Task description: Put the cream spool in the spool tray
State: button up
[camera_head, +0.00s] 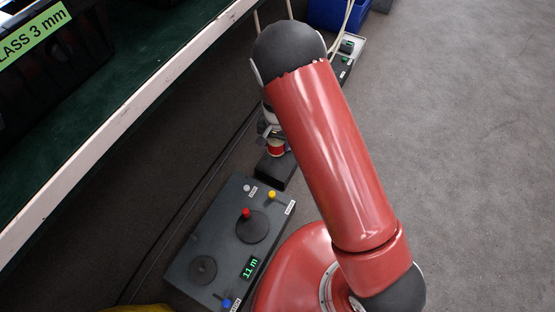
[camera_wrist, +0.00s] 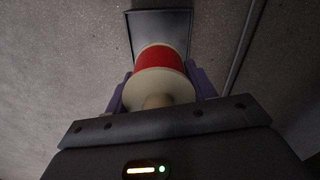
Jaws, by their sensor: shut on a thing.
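The cream spool (camera_wrist: 160,90), with cream flanges and a red winding, sits between the purple fingers of my gripper (camera_wrist: 160,84) in the wrist view. My gripper is shut on it. In the head view the spool (camera_head: 276,148) shows as a small red and cream thing below my arm's end, with my gripper (camera_head: 272,134) partly hidden by the arm. A dark rectangular tray (camera_head: 283,172), which looks like the spool tray, lies just below the spool; its rim (camera_wrist: 131,38) also shows behind the spool in the wrist view. I cannot tell whether the spool touches it.
A dark control box (camera_head: 222,262) with red, yellow and blue knobs and a green "11 m" display stands in front of the tray. A shelf edge (camera_head: 120,115) runs along the left. A blue bin (camera_head: 326,14) is at the back. Grey floor on the right is clear.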

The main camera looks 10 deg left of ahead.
aim_at(277, 164)
notch_tip(277, 164, down, 11)
jog(key=shift+r+b, duration=0.1)
jog(key=shift+b, duration=0.7)
jog(key=shift+f, duration=0.25)
jog(key=o, duration=1)
jog(key=shift+r, duration=0.1)
notch_tip(277, 164, up, 12)
jog(key=shift+r+p, duration=0.15)
jog(key=shift+p, duration=1.05)
